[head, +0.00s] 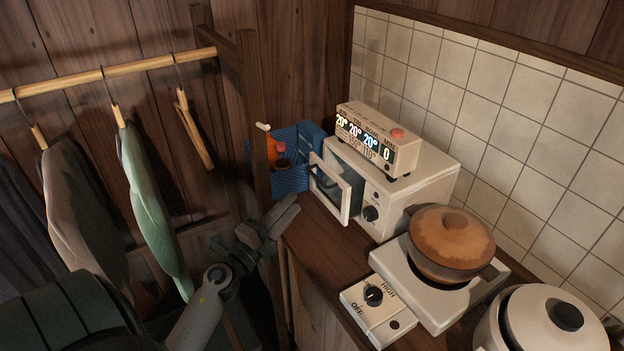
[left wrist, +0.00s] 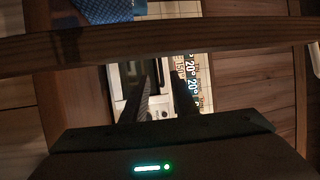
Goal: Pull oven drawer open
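The small white oven (head: 425,185) stands on the wooden counter against the tiled wall. Its windowed front panel (head: 345,201) stands out from the body on the left, with a dark gap behind it; whether it is a swung door or a pulled drawer front is hard to tell. My left gripper (head: 284,212) is below and left of this panel, apart from it. In the left wrist view its two dark fingers (left wrist: 165,100) are spread with a gap between them, and part of the white oven (left wrist: 130,108) shows beyond. My right gripper is not in view.
A clock (head: 378,140) sits on the oven. A hot plate (head: 398,268) with a brown-lidded pot (head: 450,240) and a white rice cooker (head: 550,325) fill the counter's right. A blue basket (head: 292,180) is behind. A wooden rack post (head: 250,110) stands close to my left arm.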

